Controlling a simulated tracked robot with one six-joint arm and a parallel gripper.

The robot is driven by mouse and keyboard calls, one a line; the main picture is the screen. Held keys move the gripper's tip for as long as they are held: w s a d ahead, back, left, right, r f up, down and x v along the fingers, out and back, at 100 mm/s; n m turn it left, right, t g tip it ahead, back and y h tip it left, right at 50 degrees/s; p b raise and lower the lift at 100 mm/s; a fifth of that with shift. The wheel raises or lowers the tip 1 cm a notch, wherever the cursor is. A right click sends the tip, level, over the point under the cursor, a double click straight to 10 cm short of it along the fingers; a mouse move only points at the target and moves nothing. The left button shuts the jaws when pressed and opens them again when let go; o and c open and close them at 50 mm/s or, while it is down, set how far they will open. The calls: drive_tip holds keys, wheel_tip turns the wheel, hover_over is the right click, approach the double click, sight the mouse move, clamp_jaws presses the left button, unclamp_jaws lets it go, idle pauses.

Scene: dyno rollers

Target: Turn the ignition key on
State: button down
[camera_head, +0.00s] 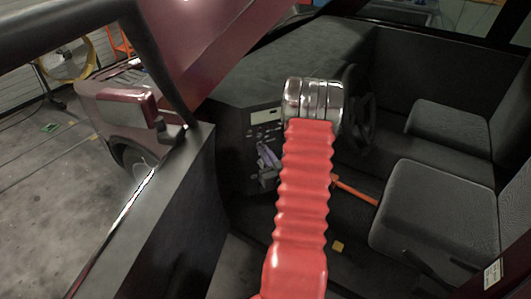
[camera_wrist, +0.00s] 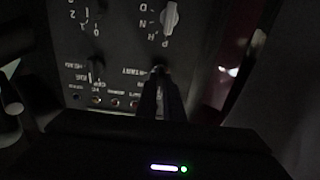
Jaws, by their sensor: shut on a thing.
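In the wrist view, my gripper (camera_wrist: 160,84) reaches up to a dark control panel (camera_wrist: 125,65), its two dark fingers close together. They are shut on the ignition key (camera_wrist: 158,70), of which only a small dim part shows at the panel face. The key's turned angle cannot be read, as the fingers cover most of it. Printed labels beside it appear upside down. In the head view, the dashboard panel (camera_head: 262,117) is partly hidden by my red arm, and the key cannot be made out.
In the wrist view, a white selector knob (camera_wrist: 170,17) sits above the fingertips and a dark knob (camera_wrist: 96,68) to their left. Small indicators (camera_wrist: 115,102) line the panel. In the head view, a steering wheel (camera_head: 361,100) and grey seats (camera_head: 425,205) lie right of my arm.

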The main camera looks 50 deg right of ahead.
idle(0.3)
drive_tip(key=shift+m, duration=0.4)
drive_tip(key=shift+s+m, duration=0.1)
drive_tip(key=shift+m, duration=3.9)
drive_tip(key=shift+d, duration=0.1)
drive_tip(key=c, duration=1.9)
unclamp_jaws()
